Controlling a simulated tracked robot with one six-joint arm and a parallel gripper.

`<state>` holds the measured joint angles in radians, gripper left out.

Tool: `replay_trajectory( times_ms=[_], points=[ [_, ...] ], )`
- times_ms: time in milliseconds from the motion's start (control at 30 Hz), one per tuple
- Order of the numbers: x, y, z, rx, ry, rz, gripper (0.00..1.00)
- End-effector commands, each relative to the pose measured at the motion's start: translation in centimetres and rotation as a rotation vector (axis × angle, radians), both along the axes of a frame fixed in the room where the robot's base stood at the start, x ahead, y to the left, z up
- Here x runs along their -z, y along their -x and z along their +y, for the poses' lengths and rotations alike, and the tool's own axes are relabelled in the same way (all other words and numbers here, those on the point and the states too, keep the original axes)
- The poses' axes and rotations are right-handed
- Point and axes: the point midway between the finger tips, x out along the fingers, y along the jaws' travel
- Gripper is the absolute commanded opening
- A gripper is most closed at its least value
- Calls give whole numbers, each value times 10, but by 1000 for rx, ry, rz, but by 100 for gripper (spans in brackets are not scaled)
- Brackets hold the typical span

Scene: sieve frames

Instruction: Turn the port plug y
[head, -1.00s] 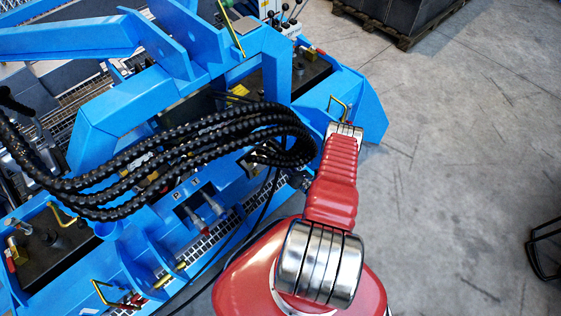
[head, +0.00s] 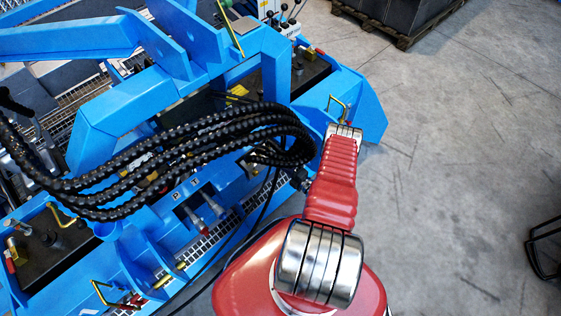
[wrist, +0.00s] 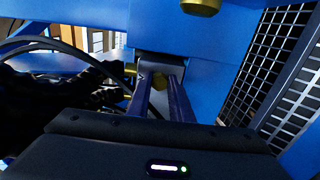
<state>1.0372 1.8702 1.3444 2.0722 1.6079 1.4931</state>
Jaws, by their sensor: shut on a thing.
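In the wrist view my gripper (wrist: 160,88) reaches forward to a grey block on the blue machine, its two dark fingers shut on a small brass-coloured plug (wrist: 157,84). A pale mark, perhaps a letter y lying on its side, shows on the block just left of the fingers. Only a little of the plug shows between the fingers, so its turn angle cannot be read. In the head view my red arm and the black hoses hide the gripper and plug.
Black hoses (head: 200,142) arch over the machine's blue frame (head: 335,85), close left of my arm. In the wrist view, brass fittings (wrist: 130,69) are left of the fingers, a brass part (wrist: 200,6) is above, and a dark mesh (wrist: 265,60) is right.

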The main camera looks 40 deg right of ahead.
Motion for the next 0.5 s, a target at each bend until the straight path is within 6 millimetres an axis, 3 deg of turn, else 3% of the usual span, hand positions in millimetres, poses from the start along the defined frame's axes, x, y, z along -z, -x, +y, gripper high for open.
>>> replay_trajectory(
  times_ms=[500],
  points=[
    [3, 1, -3, 11, -66, 9, 0]
  ],
)
